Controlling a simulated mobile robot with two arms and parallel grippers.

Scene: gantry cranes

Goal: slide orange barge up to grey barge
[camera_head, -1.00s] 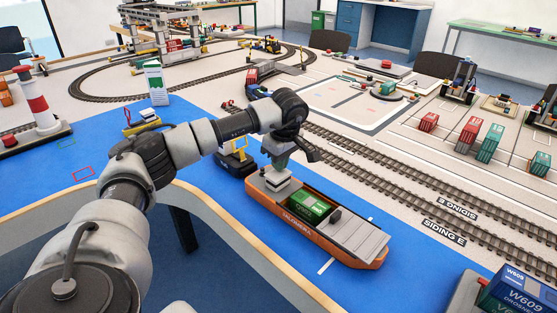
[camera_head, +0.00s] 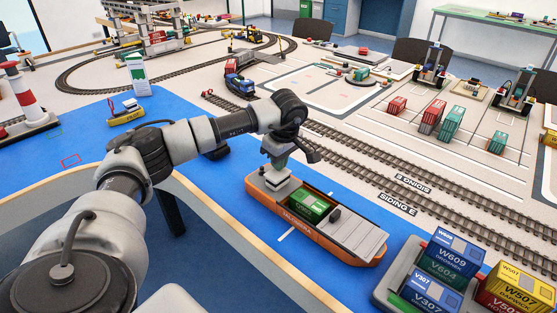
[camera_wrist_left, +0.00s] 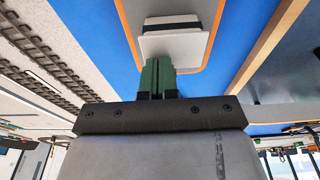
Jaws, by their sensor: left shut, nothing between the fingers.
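The orange barge (camera_head: 333,243) lies on the blue water surface, with a green container (camera_head: 311,207) in its hold and a pale block-shaped cabin (camera_head: 277,180) at its far left end. The grey barge (camera_head: 397,272) sits at the lower right, loaded with several blue, green, yellow and red containers. A gap of blue still shows between the two barges. My left gripper (camera_head: 278,161) is shut and empty, pointing down at the cabin end. In the left wrist view its green fingers (camera_wrist_left: 158,80) are together beside the cabin (camera_wrist_left: 172,42); contact is unclear. My right gripper is out of view.
A yellow boat (camera_head: 126,112) floats at the left. Rail tracks (camera_head: 400,180) run along the far side of the water. The table's wooden edge (camera_head: 240,240) borders the near side. A red-and-white lighthouse (camera_head: 20,88) stands at far left.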

